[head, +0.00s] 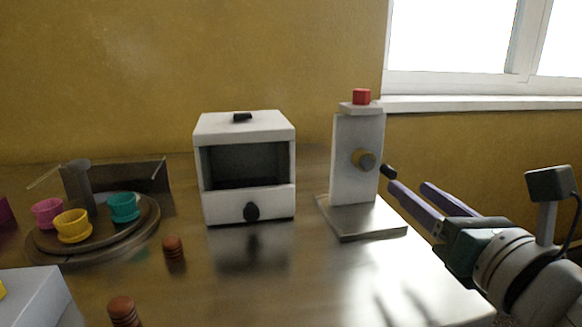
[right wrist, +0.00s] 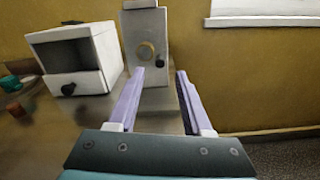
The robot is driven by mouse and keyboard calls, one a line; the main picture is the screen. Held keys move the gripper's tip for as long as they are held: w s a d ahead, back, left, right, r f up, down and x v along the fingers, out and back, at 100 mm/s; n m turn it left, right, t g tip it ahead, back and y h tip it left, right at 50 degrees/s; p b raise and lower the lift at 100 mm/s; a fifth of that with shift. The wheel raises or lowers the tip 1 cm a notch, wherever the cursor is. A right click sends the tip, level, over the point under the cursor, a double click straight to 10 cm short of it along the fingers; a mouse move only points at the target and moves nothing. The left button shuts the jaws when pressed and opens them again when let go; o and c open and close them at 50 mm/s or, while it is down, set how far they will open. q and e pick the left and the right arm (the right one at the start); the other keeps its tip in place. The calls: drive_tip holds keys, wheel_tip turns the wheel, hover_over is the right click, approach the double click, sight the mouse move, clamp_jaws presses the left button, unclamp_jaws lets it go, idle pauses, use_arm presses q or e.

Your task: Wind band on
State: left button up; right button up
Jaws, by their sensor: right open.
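A white upright stand (head: 345,150) on a flat grey base (head: 361,218) has a red block (head: 361,97) on top. A round grey hub (head: 367,161) with a brass ring is on its face, with a black knob (head: 388,172) off to its right. In the right wrist view the brass hub (right wrist: 146,50) and black knob (right wrist: 160,64) show ahead of the fingers. My right gripper (head: 408,187) is open and empty, its two purple fingers pointing at the knob from the right. Whether a fingertip touches the knob, I cannot tell. My left gripper is out of view.
A white open-fronted box (head: 245,120) with a black front knob stands left of the stand. A round turntable (head: 140,229) carries pink (head: 47,212), yellow (head: 73,226) and teal (head: 123,207) cups. Brown ridged pieces (head: 173,249) stand on the shiny table. The table's front right is clear.

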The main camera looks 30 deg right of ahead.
sight(394, 175)
drive_tip(key=x, duration=0.5)
drive_tip(key=shift+w, duration=0.1)
clamp_jaws()
idle(0.5)
